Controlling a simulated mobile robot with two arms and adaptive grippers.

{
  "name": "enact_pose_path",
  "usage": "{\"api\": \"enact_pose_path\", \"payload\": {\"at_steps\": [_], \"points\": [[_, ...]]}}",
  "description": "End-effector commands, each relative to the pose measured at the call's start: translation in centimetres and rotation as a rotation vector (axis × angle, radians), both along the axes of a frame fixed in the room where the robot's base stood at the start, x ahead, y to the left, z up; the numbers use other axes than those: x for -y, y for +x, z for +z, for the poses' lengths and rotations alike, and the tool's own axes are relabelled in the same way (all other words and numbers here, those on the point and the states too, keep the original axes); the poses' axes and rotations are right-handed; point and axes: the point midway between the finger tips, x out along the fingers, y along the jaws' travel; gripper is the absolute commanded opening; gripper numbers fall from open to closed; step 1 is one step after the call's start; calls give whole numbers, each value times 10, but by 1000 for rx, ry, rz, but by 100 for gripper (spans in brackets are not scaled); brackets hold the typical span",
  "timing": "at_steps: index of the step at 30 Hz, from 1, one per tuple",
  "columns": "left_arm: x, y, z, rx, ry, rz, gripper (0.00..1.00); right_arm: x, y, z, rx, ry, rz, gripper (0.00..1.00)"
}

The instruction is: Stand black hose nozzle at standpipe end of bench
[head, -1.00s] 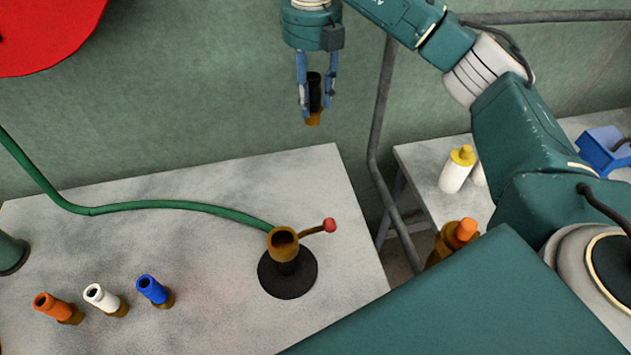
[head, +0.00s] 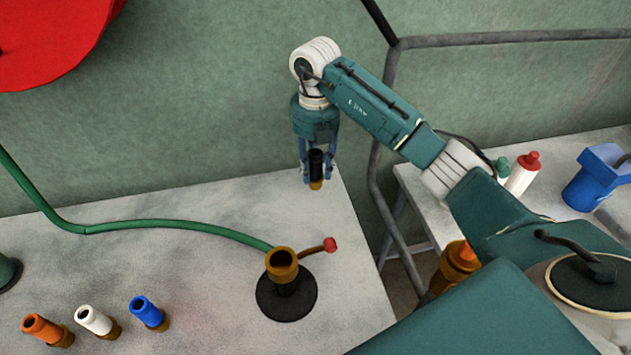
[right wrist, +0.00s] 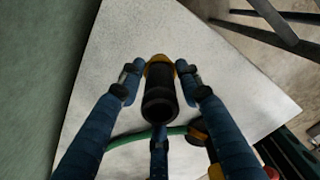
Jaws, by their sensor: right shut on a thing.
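My right gripper (head: 317,177) is shut on the black hose nozzle (head: 316,162), a black tube with a brass end pointing down. It holds the nozzle upright near the bench's far right corner. In the right wrist view the nozzle (right wrist: 159,98) sits between the fingers above the bench (right wrist: 100,85); I cannot tell whether it touches the surface. The brass standpipe (head: 283,266), with a black round base and red-knobbed lever, stands on the bench (head: 190,275) nearer to me. My left gripper is not in view.
Orange (head: 45,329), white (head: 96,320) and blue (head: 147,311) nozzles stand in a row at the bench's front left. A green hose (head: 150,225) runs to the standpipe. A grey pipe (head: 375,150) and a side table (head: 425,215) with bottles are at right.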

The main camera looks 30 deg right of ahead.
Motion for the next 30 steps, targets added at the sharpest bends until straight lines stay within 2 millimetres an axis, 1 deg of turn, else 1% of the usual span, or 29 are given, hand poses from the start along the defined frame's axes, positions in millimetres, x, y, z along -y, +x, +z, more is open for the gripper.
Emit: {"api": "enact_pose_path", "payload": {"at_steps": [7, 13, 15, 21, 25, 26, 28, 30], "points": [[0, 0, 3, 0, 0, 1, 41, -1, 0, -19, -1, 1, 2, 3], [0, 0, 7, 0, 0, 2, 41, 0, 0, -48, -1, 1, 0, 3], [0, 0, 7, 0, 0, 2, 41, 0, 0, -51, 1, 0, 1, 3], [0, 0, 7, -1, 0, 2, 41, 0, 0, -51, 1, 0, 1, 3], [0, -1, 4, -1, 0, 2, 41, 0, 0, -55, 1, -1, 1, 3], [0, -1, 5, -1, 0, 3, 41, 0, 0, -55, 1, -1, 1, 38], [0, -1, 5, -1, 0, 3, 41, 0, 0, -55, 1, -1, 1, 52], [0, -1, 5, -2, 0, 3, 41, 0, 0, -55, 1, -1, 1, 53]]}}
